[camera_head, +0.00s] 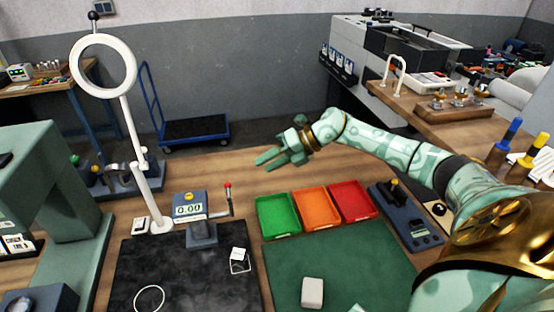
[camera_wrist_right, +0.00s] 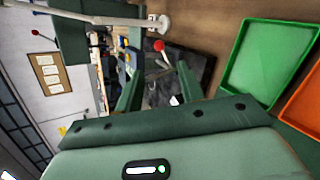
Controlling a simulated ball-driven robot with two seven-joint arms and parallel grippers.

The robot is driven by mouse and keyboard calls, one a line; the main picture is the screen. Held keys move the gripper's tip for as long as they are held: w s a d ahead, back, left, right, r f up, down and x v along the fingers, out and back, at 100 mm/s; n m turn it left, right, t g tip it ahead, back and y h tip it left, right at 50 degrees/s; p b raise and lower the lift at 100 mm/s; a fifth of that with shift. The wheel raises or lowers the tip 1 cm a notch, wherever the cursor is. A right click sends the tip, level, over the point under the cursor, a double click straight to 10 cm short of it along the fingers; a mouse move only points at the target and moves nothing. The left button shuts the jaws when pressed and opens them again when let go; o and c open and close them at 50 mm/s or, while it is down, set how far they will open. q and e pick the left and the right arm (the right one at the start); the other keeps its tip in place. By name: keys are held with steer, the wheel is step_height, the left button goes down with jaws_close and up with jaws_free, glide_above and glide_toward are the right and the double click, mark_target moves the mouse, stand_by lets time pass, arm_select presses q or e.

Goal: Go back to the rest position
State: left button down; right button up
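My right gripper (camera_head: 265,161) is held in the air above the wooden bench, behind the green tray (camera_head: 278,214) and to the right of the gauge with the 0.00 display (camera_head: 189,209). In the right wrist view its two green fingers (camera_wrist_right: 158,90) stand apart with nothing between them. The right arm reaches in from the right edge of the head view, over the back of the bench. My left gripper does not show in either view.
Orange (camera_head: 316,209) and red (camera_head: 352,202) trays sit beside the green one. A white ring lamp on a stand (camera_head: 134,135) rises at the left. A pale block (camera_head: 313,291) lies on the green mat (camera_head: 356,262). A dark instrument (camera_head: 405,214) is below my right arm.

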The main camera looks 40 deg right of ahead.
steer(key=v, duration=0.2)
steer(key=shift+s+d+r, duration=0.1)
steer(key=shift+d, duration=0.1)
stand_by(0.3)
